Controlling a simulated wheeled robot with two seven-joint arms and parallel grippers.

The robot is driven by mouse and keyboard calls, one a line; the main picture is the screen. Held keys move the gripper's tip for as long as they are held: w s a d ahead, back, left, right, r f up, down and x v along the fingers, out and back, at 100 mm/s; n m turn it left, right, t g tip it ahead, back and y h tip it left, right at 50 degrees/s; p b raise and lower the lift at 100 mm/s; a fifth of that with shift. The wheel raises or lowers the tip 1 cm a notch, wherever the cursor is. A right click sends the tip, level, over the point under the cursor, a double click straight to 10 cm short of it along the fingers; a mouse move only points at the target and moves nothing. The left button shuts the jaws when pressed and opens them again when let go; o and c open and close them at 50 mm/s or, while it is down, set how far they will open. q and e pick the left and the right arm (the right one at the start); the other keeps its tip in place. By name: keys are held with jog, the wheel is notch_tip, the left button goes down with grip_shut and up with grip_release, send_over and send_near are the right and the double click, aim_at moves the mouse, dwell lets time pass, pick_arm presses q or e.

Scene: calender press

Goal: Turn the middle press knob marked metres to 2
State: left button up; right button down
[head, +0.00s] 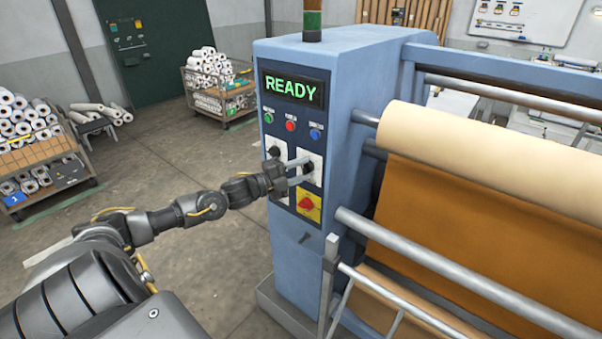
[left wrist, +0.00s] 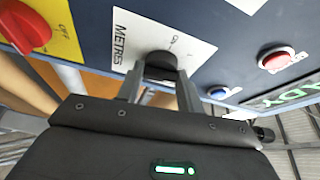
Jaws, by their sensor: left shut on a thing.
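The metres knob (head: 308,168) is a black knob on a white plate on the blue press's dark control panel. In the left wrist view the metres knob (left wrist: 160,64) sits on a plate lettered METRES; its pointer and scale are too small or hidden to read fully. My left gripper (head: 301,171) reaches in from the left, shut on this knob. In the left wrist view its two fingers (left wrist: 160,84) lie on either side of the knob. My right gripper is out of view.
A red switch on a yellow plate (head: 307,204) sits just below. Another black knob (head: 274,152) is to the left. Small buttons (head: 291,126) and a green READY display (head: 292,88) are above. Rollers with tan sheet (head: 480,165) stand to the right. Open floor lies left.

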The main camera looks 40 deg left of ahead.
pick_arm(q)
jog(key=shift+m, duration=0.6)
jog(key=shift+g, duration=0.3)
jog(key=o, duration=1)
jog(key=v, duration=1)
jog(key=shift+s, duration=0.4)
